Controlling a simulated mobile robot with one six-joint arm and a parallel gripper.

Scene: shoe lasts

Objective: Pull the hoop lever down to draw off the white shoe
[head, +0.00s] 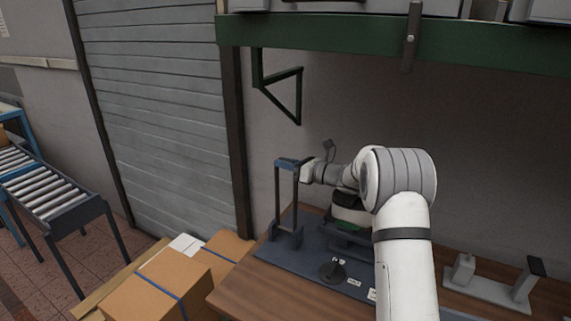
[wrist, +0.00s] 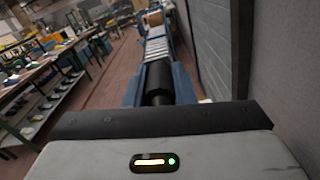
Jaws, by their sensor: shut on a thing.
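The hoop lever (head: 277,198) is a blue-grey frame standing upright at the left end of a dark base plate (head: 300,268) on the bench, in the head view. My gripper (head: 296,164) is shut on the top of the hoop, reaching it from the right. In the wrist view, a dark cylindrical piece (wrist: 157,82) between blue sides shows just beyond my gripper's body; the fingertips are not clear there. The shoe (head: 350,209), with white and dark green parts, sits behind the hoop and is partly hidden by my arm.
Cardboard boxes (head: 172,284) stand left of the wooden bench (head: 262,296). A roller conveyor (head: 50,195) is at far left. A green shelf beam (head: 330,38) crosses above. A grey stand (head: 490,287) is on the right of the bench.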

